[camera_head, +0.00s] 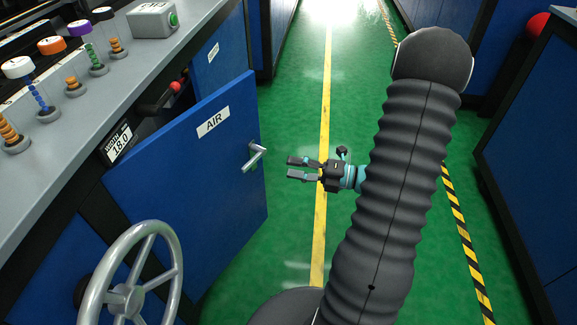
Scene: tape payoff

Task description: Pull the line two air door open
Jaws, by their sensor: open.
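The air door (190,190) is a blue panel on the left machine with a white label reading AIR. It stands partly open, swung out from the machine front, with a dark gap above its top edge. Its silver lever handle (254,156) is near the free edge on the right. My gripper (290,168) is just right of the handle, pointing left toward it. Its two fingers are apart with nothing between them. It appears apart from the handle; the exact depth between them is hard to tell. No line number shows on the door.
A grey handwheel (128,288) stands at the lower left, in front of the door. The counter (120,75) above carries several small spools and a grey box (152,19). The green floor aisle (290,240) is clear. A blue cabinet (535,150) stands on the right.

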